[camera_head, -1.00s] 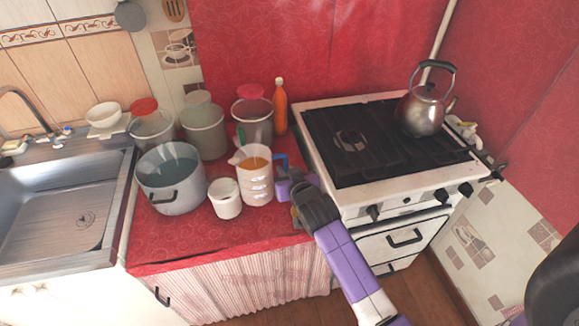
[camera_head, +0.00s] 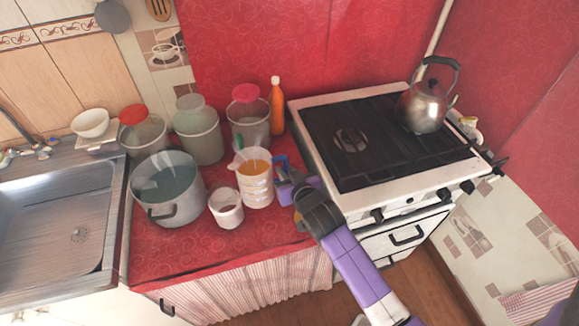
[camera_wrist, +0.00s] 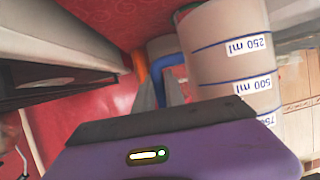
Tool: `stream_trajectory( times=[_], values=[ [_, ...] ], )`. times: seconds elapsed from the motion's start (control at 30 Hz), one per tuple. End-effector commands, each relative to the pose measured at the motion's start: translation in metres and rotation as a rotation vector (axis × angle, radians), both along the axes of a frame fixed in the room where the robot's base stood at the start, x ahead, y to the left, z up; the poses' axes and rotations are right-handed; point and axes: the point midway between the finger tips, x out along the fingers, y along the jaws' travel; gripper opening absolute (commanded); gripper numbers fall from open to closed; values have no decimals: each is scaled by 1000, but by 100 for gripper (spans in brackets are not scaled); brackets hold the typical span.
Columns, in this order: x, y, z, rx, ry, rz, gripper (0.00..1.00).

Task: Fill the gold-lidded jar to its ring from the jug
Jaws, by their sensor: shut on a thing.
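The jug (camera_head: 256,190) is a white measuring jug with ml marks, a blue handle (camera_head: 280,163) and orange liquid inside. It stands upright on the red counter; whether its base touches the cloth I cannot tell. My gripper (camera_head: 287,178) is shut on the handle from the right. In the wrist view the jug (camera_wrist: 232,65) shows its marks upside down beside the fingers. Behind it stand several clear jars: a left jar (camera_head: 146,137) with a red lid, a middle jar (camera_head: 199,137) with a pale grey-green lid, and a right jar (camera_head: 250,128) with a crimson lid. No lid looks clearly gold.
A metal pot (camera_head: 165,205) of water and a white cup (camera_head: 226,213) stand left of the jug. An orange bottle (camera_head: 277,107) is at the back. The stove (camera_head: 390,180) with a kettle (camera_head: 424,112) lies right, the sink (camera_head: 70,235) left. The counter's front strip is clear.

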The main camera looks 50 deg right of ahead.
Motion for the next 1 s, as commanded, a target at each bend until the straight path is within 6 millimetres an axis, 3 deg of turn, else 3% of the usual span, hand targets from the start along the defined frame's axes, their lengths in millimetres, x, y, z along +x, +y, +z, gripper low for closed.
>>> stream_trajectory(
  times=[0.63,1.0],
  values=[
    [1,0,16,-343,182,5,0],
    [1,0,18,-382,207,3,0]
  ],
)
